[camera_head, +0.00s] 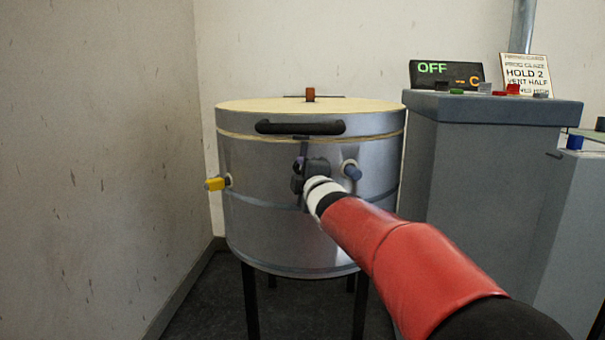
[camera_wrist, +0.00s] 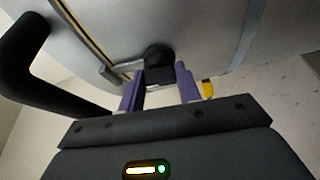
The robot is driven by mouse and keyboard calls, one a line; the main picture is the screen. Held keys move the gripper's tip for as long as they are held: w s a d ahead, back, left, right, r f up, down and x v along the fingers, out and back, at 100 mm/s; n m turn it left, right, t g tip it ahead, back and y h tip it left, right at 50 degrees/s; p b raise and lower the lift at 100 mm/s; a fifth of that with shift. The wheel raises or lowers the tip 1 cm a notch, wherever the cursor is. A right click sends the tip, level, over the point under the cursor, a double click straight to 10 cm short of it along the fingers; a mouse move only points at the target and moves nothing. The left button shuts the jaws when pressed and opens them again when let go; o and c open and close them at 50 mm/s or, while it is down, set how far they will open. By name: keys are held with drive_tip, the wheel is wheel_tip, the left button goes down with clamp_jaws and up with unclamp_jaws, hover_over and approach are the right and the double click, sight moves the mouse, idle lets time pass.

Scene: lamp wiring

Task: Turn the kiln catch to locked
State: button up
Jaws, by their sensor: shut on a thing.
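The kiln (camera_head: 275,240) is a round grey metal drum on dark legs. Its pale lid (camera_head: 260,106) is down, with a black handle (camera_head: 299,127) at the front. My gripper (camera_head: 312,170) is at the drum's front, just below the handle, and mostly hides the catch there. In the wrist view, the purple fingers of my gripper (camera_wrist: 158,88) are on either side of the catch's black knob (camera_wrist: 159,58), shut on it. A small metal bar (camera_wrist: 116,72) sits beside the knob at the lid seam. The catch's exact angle is hard to tell.
A grey cabinet (camera_head: 480,180) stands at the right with an OFF display (camera_head: 446,75) and a card (camera_head: 527,75). A wall is close at the left.

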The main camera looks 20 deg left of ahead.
drive_tip(key=shift+n, duration=0.6)
drive_tip(key=shift+a, duration=0.1)
drive_tip(key=o, duration=1)
drive_tip(key=shift+c, duration=0.2)
drive_tip(key=shift+s, duration=0.1)
drive_tip(key=b+v, duration=0.1)
drive_tip(key=v, duration=0.6)
drive_tip(key=shift+s+d+r+b, duration=0.2)
drive_tip(key=shift+s+d+b, duration=0.05)
drive_tip(key=shift+s+b, duration=0.05)
